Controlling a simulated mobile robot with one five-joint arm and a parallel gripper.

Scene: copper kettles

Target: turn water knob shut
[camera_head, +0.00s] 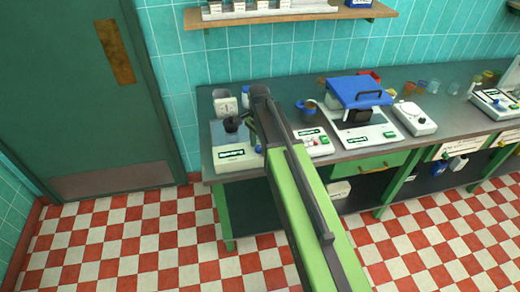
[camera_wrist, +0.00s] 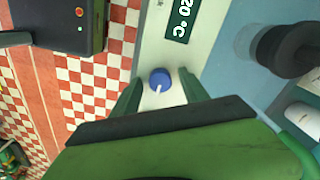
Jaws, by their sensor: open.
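The water knob is a small round blue dial (camera_wrist: 160,76) with a white pointer, on the pale front panel of a device. It sits just below a dark display (camera_wrist: 181,22) reading "20 °C" in the wrist view. My gripper (camera_wrist: 160,84) is open, with one dark green finger on each side of the knob. I cannot tell whether the fingers touch it. In the head view, the white device (camera_head: 235,163) stands at the left end of the counter, with my arm reaching over its right side. The fingers are not clear there.
A dark round knob or lid (camera_wrist: 285,48) stands on the device's blue top. To the right on the grey counter (camera_head: 345,150) are a blue-lidded device (camera_head: 357,92), a white scale (camera_head: 414,119) and several cups. The checkered floor in front is clear.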

